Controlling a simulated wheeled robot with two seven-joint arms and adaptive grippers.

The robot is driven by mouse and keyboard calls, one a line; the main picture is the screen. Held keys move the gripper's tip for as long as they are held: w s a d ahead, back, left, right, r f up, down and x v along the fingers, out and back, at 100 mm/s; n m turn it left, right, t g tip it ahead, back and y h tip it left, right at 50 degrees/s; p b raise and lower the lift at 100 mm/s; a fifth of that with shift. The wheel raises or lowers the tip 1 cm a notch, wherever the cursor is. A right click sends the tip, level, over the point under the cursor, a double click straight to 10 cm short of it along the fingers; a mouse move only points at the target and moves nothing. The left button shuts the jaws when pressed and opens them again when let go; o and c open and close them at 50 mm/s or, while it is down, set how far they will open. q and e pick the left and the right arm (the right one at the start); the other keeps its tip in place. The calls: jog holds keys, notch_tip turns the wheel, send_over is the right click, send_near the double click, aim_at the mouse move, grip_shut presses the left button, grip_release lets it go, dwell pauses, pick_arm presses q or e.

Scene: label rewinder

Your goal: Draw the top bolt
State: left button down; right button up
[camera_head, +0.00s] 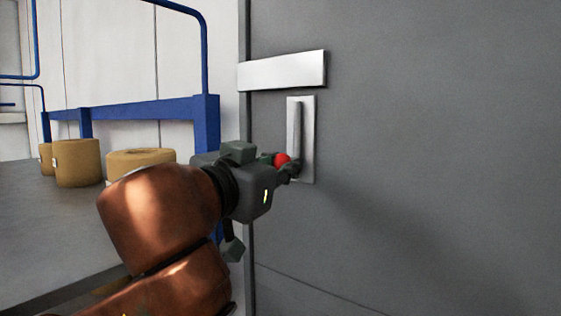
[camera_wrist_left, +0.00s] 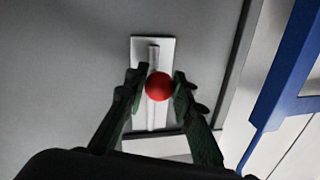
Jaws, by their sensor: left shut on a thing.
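The top bolt is a light metal rod on a pale upright plate (camera_head: 308,140) on a grey door (camera_head: 430,130). A red knob (camera_head: 282,159) sits low on the bolt in the head view. My left gripper (camera_head: 285,166) is at the knob, its fingers on either side of it. In the left wrist view the red knob (camera_wrist_left: 158,86) lies between the two dark green fingertips of my left gripper (camera_wrist_left: 160,88), with the rod and plate (camera_wrist_left: 139,50) behind it. The gripper partly hides the plate's lower left. My right gripper is in neither view.
A blank silver plate (camera_head: 283,71) is fixed above the bolt at the door's edge. To the left, a blue frame (camera_head: 207,120) stands beside a grey surface (camera_head: 50,225) with several brown rolls (camera_head: 77,162). The door face to the right of the bolt is clear.

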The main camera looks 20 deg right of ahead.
pick_arm(q)
jog(key=shift+d+f, duration=0.1)
jog(key=shift+f, duration=0.25)
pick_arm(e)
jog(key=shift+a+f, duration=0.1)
pick_arm(q)
jog(key=c, duration=2.1)
grip_release()
jog(key=o, duration=0.4)
jog(key=shift+r, duration=0.1)
jog(key=shift+o, duration=0.2)
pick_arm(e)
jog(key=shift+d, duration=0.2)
pick_arm(q)
jog(key=shift+r, duration=0.1)
jog(key=v, duration=1.2)
